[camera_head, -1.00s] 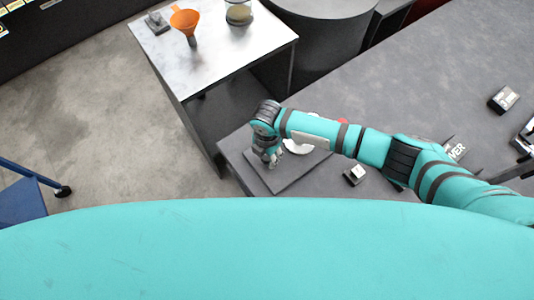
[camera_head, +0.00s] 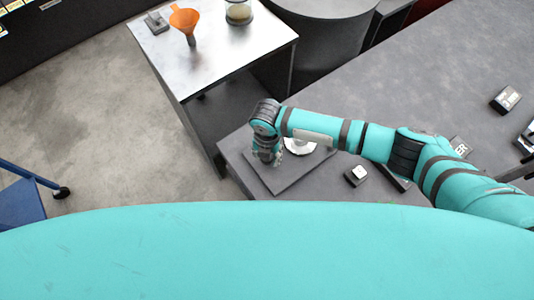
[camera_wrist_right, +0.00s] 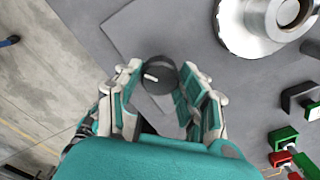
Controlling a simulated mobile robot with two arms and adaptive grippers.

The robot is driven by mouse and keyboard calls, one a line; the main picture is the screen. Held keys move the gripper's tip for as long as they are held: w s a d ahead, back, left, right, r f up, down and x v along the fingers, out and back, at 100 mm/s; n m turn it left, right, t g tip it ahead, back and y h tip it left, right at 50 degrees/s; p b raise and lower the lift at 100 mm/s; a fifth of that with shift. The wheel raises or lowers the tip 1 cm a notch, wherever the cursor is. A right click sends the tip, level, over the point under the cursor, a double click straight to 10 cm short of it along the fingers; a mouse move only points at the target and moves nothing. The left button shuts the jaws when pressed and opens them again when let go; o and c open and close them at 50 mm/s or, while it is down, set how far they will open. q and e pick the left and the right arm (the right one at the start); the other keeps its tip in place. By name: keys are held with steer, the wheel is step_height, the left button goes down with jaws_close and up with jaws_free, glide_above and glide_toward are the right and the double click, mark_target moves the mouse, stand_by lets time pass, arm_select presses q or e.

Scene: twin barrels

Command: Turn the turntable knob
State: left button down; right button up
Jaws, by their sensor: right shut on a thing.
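The knob (camera_wrist_right: 160,74) is a dark round cylinder with a white pointer mark, seen in the right wrist view. It stands on a flat grey plate, whose bare part shows in the head view (camera_head: 290,182). My right gripper (camera_wrist_right: 157,88) is shut on the knob, with one finger on each side of it. In the head view, my right gripper (camera_head: 270,158) points down over the plate and hides the knob. A silver round platter (camera_wrist_right: 268,22) lies beside the knob, and it shows partly behind my right arm in the head view (camera_head: 302,147). My left gripper is not in view.
A small box with a white button (camera_head: 356,175) sits right of the plate. Green and red blocks (camera_wrist_right: 284,138) show at right in the wrist view.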

steer(key=o, duration=1.2)
steer(key=shift+r, duration=0.15)
step_height(320, 180, up, 12)
steer(key=shift+f, duration=0.1)
